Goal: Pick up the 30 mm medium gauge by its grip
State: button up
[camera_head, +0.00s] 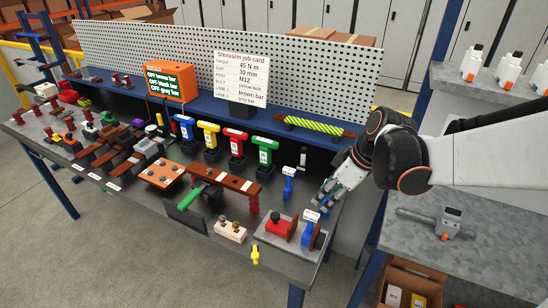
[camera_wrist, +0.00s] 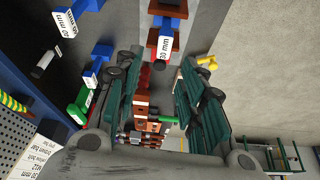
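My gripper (camera_head: 328,194) is over the right end of the workbench in the head view. In the wrist view its two green-padded fingers (camera_wrist: 155,97) are spread apart with nothing seen held between them. A blue gauge with a white label reading about 30 mm (camera_wrist: 163,46) lies ahead of the fingertips in the wrist view, beside brown plates. It seems to be the blue piece (camera_head: 311,228) on the grey plate in the head view. Another blue labelled gauge (camera_wrist: 67,23) and a third blue piece (camera_head: 288,184) stand nearby. The gripper touches none visibly.
A red block (camera_head: 280,228) sits on the grey plate. Green, red, yellow and blue tools (camera_head: 264,150) stand in a row further left. A job card (camera_head: 241,77) and pegboard are behind. A yellow piece (camera_head: 255,254) is at the front edge. A grey side table (camera_head: 470,250) is at right.

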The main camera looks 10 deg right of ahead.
aim_at(313, 212)
jog(key=shift+n, duration=0.6)
jog(key=b+x, duration=0.1)
jog(key=x, duration=0.3)
jog(key=b+x, duration=0.1)
jog(key=x, duration=0.4)
jog(key=shift+d+f, duration=0.1)
jog(key=shift+f, duration=0.25)
jog(key=x, duration=0.1)
jog(key=b+x, duration=0.1)
jog(key=x, duration=0.1)
jog(key=s+b+x, duration=0.1)
jog(key=x, duration=0.1)
jog(key=shift+f, duration=0.2)
grip_shut()
